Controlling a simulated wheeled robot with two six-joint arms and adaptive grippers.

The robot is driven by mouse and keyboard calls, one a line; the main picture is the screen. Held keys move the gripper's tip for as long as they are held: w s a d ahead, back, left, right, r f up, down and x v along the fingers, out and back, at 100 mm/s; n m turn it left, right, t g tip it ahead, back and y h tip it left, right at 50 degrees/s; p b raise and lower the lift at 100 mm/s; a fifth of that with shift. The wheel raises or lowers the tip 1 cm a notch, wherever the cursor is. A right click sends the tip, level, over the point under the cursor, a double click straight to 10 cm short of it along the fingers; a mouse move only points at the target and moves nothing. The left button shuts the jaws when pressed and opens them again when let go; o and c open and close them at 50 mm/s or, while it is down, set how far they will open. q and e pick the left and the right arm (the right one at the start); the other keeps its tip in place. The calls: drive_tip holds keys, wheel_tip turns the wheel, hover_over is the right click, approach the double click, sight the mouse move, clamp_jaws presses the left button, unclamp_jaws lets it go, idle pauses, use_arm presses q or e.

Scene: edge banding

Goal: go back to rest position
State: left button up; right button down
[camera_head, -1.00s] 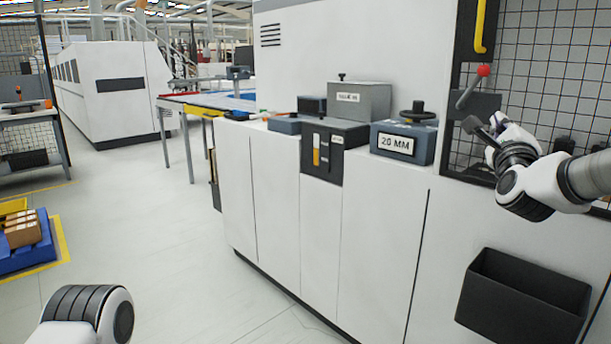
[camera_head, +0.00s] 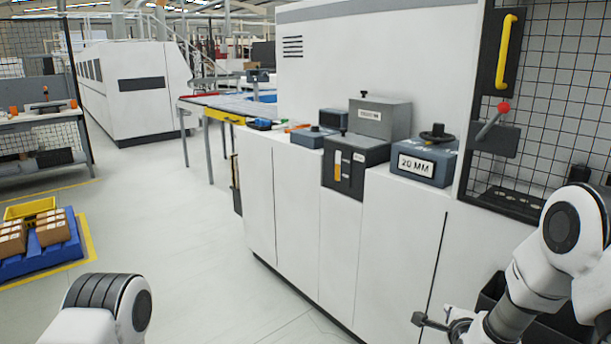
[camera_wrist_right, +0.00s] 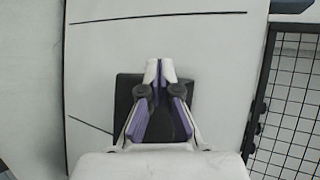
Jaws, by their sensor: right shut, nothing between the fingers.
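My right gripper (camera_head: 456,328) is low at the right of the head view, in front of the white machine (camera_head: 290,215). Its fingers are hard to make out there, partly cut off by the bottom edge. In the right wrist view the right gripper (camera_wrist_right: 161,72) has its fingertips together, shut with nothing between them. Behind the fingers is a black bin (camera_wrist_right: 124,92) on the white panel. For my left side, only a rounded arm link shows at the bottom left of the head view; the left gripper is out of view.
The red-knobbed lever (camera_head: 503,108) and yellow handle (camera_head: 507,50) are above my right arm. A box marked 20 MM (camera_head: 425,163) sits on the machine. A blue pallet with cartons (camera_head: 72,250) stands at left. The floor (camera_head: 180,220) between is clear.

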drive_tip(key=s+a+f+n+g+y+p, duration=0.1)
drive_tip(key=s+a+f+n+g+p, duration=0.15)
drive_tip(key=s+f, duration=0.6)
drive_tip(key=s+a+f+n+g+y+p, duration=0.15)
drive_tip(key=s+a+f+n+g, duration=0.35)
drive_tip(key=s, duration=0.6)
use_arm(q)
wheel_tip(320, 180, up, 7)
drive_tip(key=p, duration=0.1)
use_arm(e)
drive_tip(key=s+f+n+g, duration=0.2)
drive_tip(key=s+n+g, duration=0.3)
drive_tip(key=s+n, duration=0.9)
drive_tip(key=s+a, duration=0.1)
drive_tip(key=s, duration=0.6)
drive_tip(key=shift+f, duration=0.25)
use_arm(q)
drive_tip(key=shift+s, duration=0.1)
use_arm(e)
drive_tip(key=shift+s+y, duration=0.1)
drive_tip(key=shift+y, duration=0.15)
